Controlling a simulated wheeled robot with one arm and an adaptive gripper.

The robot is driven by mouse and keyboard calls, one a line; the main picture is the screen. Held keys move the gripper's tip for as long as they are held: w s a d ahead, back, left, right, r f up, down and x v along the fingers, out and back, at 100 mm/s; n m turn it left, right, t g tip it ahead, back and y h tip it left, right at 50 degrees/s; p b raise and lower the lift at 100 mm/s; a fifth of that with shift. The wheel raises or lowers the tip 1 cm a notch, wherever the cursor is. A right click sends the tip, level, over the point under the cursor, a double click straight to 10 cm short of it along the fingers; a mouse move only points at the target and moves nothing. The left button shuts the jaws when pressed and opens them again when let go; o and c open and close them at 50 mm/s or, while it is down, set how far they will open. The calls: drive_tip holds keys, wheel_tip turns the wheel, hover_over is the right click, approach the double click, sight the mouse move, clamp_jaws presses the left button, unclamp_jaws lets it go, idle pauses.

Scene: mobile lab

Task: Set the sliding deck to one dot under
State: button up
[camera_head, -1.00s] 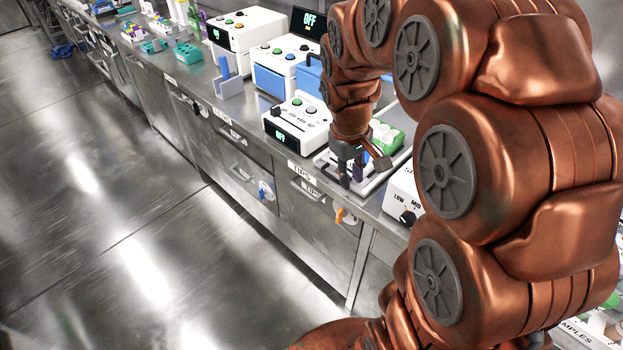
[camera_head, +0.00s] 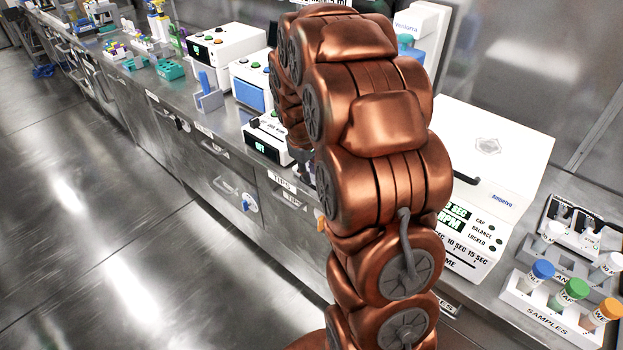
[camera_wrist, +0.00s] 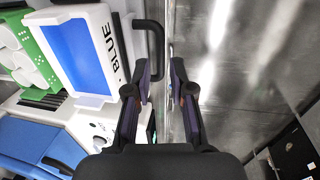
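In the wrist view, a white deck-like unit with a blue inset (camera_wrist: 75,55) and the word BLUE lies at the upper left. A black bar handle (camera_wrist: 156,45) stands out from its right side. My gripper (camera_wrist: 160,85) is open. Its two fingers are apart, with the lower end of the handle near the gap between the tips; I cannot tell if they touch. A green block (camera_wrist: 35,45) sits left of the blue inset. In the head view, my arm hides the deck and most of the gripper.
A white box with a display (camera_head: 265,138) stands left of my arm. Right of it are a large white machine (camera_head: 490,150) and a samples rack (camera_head: 550,312) with colour-capped vials.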

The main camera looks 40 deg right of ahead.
sight(312, 185)
drive_tip(key=shift+w+d+f+p, duration=0.1)
drive_tip(key=shift+d+f+p, duration=0.1)
drive_tip(key=shift+f, duration=0.85)
drive_tip(key=shift+w+d+f+p, duration=0.1)
drive_tip(key=shift+d+f+p, duration=0.1)
drive_tip(key=shift+f, duration=0.8)
clamp_jaws()
